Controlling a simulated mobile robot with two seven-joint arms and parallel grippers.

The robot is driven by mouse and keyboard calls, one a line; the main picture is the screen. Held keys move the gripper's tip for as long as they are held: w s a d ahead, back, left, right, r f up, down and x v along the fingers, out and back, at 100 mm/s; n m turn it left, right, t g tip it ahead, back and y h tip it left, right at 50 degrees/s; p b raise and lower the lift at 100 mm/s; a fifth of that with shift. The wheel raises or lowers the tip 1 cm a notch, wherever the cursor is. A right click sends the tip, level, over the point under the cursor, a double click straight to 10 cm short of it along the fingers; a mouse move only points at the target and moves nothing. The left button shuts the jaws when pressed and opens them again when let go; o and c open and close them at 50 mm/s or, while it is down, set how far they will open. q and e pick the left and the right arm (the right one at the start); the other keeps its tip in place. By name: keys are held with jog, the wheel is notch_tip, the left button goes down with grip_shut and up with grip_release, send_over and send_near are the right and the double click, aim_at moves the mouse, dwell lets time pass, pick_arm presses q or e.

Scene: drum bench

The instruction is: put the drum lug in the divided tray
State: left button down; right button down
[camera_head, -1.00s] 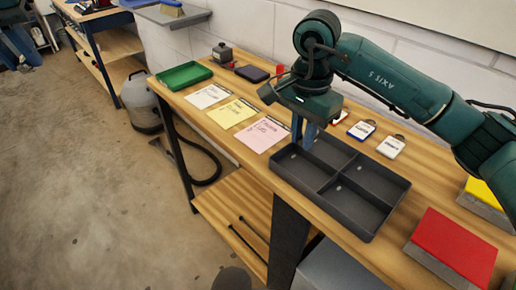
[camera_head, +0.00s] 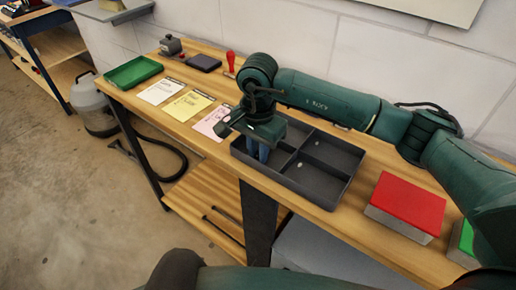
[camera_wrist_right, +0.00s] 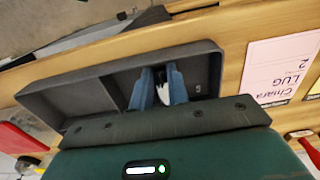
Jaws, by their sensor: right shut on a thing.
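The dark grey divided tray (camera_head: 335,192) sits on the wooden bench in the head view. It also shows in the wrist view (camera_wrist_right: 52,98). My right gripper (camera_head: 258,152) points down over the tray's left compartment. In the wrist view its blue fingers (camera_wrist_right: 162,84) are shut on a small pale, shiny piece, the drum lug (camera_wrist_right: 162,95). Most of the lug is hidden by the fingers. In the head view the lug cannot be made out. Whether it touches the tray floor I cannot tell. My left gripper is not in view.
A pink card (camera_head: 211,124) reading "LUG" lies left of the tray, beside a yellow card (camera_head: 188,106) and a white card (camera_head: 161,91). A green tray (camera_head: 133,72) stands at the far left. A red-topped block (camera_head: 407,203) is at right.

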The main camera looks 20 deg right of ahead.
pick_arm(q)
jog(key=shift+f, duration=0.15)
pick_arm(e)
jog(key=c, duration=1.4)
grip_release()
jog(key=shift+f, duration=0.1)
jog(key=shift+o, duration=0.2)
